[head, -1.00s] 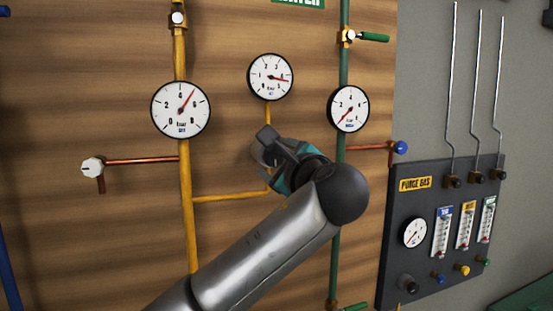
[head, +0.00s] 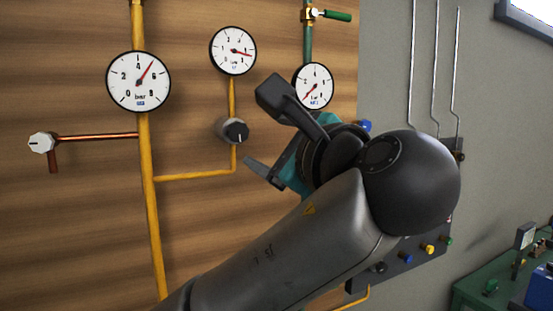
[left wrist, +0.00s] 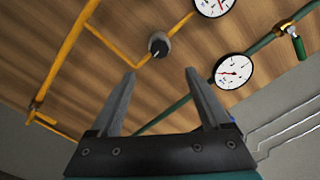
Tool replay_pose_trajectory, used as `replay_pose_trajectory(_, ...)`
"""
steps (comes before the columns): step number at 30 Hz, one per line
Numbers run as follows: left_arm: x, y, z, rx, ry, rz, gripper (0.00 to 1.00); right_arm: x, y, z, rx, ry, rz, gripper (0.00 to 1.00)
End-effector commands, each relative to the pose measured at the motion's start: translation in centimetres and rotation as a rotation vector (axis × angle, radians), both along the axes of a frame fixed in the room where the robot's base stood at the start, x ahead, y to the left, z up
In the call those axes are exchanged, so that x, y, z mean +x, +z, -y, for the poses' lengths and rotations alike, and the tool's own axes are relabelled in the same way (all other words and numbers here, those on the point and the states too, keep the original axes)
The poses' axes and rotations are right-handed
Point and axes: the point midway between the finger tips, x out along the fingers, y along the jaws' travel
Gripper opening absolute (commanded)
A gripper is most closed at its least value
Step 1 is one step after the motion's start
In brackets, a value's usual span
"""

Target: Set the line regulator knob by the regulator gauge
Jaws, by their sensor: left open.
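The line regulator knob (head: 236,131) is black with a pale mark on a grey body, set in a thin yellow pipe on the wooden panel. The regulator gauge (head: 233,50) sits above it, its red needle pointing right and slightly down. My left gripper (head: 263,133) is open and empty, right of the knob and apart from it. In the left wrist view the knob (left wrist: 158,46) shows beyond the gap between the open fingers (left wrist: 160,79), with nothing between them. The regulator gauge (left wrist: 212,4) is cut off by the top edge there. My right gripper is out of view.
A larger gauge (head: 138,81) is on the thick yellow pipe at left, and another gauge (head: 313,85) on the green pipe at right. A white valve knob (head: 41,143) ends a copper branch. My left arm covers much of the purge panel (head: 405,257).

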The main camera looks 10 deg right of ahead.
Motion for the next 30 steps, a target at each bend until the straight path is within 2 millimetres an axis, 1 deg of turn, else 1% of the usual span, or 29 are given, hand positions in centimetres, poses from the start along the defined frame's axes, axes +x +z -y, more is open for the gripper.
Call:
replay_pose_trajectory(3,-0.9,-0.2,0.5,-0.004,-0.004,-0.005,0.81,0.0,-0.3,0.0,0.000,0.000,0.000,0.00)
replay_pose_trajectory(9,-1.7,-0.1,0.5,-0.002,0.001,-0.005,0.81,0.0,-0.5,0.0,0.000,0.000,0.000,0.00)
replay_pose_trajectory(19,-1.8,0.0,0.5,-0.001,0.002,-0.004,0.81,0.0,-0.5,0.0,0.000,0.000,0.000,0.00)
replay_pose_trajectory(20,-1.7,-0.1,0.5,-0.002,0.003,-0.006,0.81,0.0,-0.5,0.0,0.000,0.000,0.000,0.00)
replay_pose_trajectory(22,-1.1,-0.9,0.4,-0.007,0.002,-0.018,0.81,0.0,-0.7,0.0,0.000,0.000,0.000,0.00)
replay_pose_trajectory(23,-0.6,-1.7,0.4,-0.011,0.003,-0.028,0.81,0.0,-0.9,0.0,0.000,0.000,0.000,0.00)
replay_pose_trajectory(26,2.2,-5.6,0.2,-0.046,-0.002,-0.078,0.81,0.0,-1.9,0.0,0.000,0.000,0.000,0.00)
replay_pose_trajectory(27,3.6,-7.9,0.1,-0.067,-0.006,-0.106,0.81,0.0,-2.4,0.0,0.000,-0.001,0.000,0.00)
replay_pose_trajectory(29,5.8,-11.8,-0.1,-0.105,-0.012,-0.151,0.81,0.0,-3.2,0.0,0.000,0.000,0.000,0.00)
replay_pose_trajectory(30,7.1,-14.7,-0.3,-0.137,-0.017,-0.183,0.81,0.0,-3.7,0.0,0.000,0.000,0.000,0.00)
